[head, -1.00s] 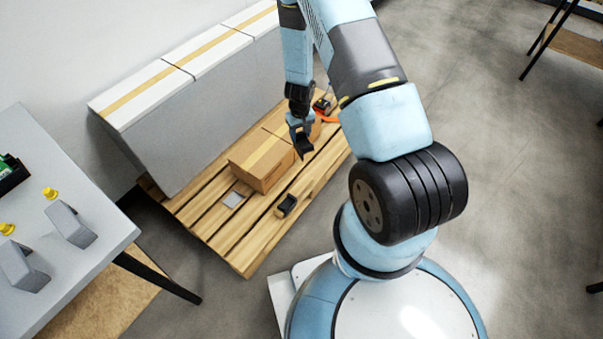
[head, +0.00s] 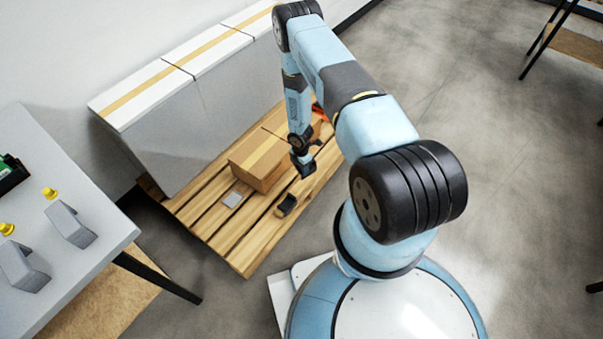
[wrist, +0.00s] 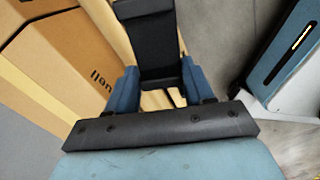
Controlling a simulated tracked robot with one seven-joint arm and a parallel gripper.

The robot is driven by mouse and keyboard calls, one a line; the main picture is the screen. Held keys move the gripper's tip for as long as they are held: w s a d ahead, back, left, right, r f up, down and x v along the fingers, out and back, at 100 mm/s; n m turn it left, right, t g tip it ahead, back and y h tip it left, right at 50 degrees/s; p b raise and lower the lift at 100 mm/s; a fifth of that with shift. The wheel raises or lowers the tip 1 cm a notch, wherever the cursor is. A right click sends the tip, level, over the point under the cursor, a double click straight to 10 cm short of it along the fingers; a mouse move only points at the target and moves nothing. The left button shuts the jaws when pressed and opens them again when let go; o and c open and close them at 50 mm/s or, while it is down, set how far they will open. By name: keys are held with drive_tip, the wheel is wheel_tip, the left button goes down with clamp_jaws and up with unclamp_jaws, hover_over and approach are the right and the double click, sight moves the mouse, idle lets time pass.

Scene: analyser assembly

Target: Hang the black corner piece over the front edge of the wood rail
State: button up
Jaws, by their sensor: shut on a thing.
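The black corner piece (head: 308,171) is held in my gripper (head: 303,160), low over the front part of the pallet. In the wrist view the black piece (wrist: 150,45) sits between the blue fingers of my gripper (wrist: 157,88), which are shut on it. The wood rail (head: 318,182) seems to be the light timber along the pallet's front side, below and beside the held piece. I cannot tell whether the piece touches it. A second black piece (head: 287,206) sits at the rail's near end.
A cardboard box (head: 262,165) stands on the pallet (head: 222,218) just left of my gripper. Tall grey boxes (head: 165,135) stand behind. A table (head: 98,215) with grey parts is at left.

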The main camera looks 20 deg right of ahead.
sight(300, 172)
drive_tip(key=f+n, duration=0.2)
drive_tip(key=s+f+n, duration=0.1)
drive_tip(key=shift+s+a+f, duration=0.1)
drive_tip(key=shift+a+f, duration=0.2)
drive_tip(key=shift+f, duration=2.5)
drive_tip(key=shift+f, duration=2.15)
idle(0.3)
drive_tip(key=o, duration=1.1)
drive_tip(key=shift+r, duration=0.15)
wheel_tip(300, 172, up, 7)
idle(0.5)
drive_tip(key=shift+s, duration=0.1)
